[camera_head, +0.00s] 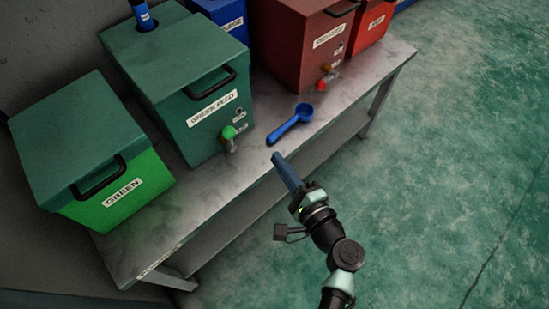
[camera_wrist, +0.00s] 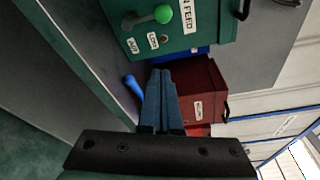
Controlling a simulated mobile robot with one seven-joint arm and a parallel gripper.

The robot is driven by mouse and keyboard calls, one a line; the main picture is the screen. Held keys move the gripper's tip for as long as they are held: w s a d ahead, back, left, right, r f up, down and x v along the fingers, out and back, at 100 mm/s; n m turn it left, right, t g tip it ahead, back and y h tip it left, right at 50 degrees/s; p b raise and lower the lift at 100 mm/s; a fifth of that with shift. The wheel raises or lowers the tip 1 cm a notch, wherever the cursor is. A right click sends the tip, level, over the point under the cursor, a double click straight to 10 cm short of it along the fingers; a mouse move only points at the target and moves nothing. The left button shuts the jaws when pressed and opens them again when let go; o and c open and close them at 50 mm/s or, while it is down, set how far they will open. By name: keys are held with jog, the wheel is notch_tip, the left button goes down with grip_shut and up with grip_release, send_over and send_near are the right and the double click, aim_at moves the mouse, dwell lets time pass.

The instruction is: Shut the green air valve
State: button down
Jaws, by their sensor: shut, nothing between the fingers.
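The green air valve shows as a round green knob (camera_head: 228,132) on a short grey stem, low on the front of the dark green feed box (camera_head: 165,95). In the wrist view the green knob (camera_wrist: 163,14) sits at the end of a grey lever beside small labels too small to read surely. My gripper (camera_head: 277,157) is shut and empty, its blue fingers pointing toward the bench. It is right of and below the knob in the head view, apart from it. In the wrist view the shut fingers (camera_wrist: 160,75) lie below the knob.
A bright green box (camera_head: 118,190) stands left. A dark red box (camera_head: 300,45) with a red-knobbed valve (camera_head: 321,85) stands right. The floor in front is clear.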

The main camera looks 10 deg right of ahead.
aim_at(229, 139)
jog(key=b+x, duration=0.1)
jog(key=x, duration=0.6)
jog(key=shift+w+a, duration=0.1)
jog(key=shift+w, duration=0.15)
jog(key=shift+s+a+r+p, duration=0.15)
jog(key=shift+a+r, duration=0.15)
jog(key=shift+a, duration=0.7)
jog(key=shift+w+a+r+p, duration=0.15)
jog(key=shift+a+r, duration=0.2)
jog(key=shift+a, duration=0.6)
jog(key=shift+a+f+n+b, duration=0.15)
jog(key=shift+n+b, duration=0.15)
jog(key=shift+b, duration=0.4)
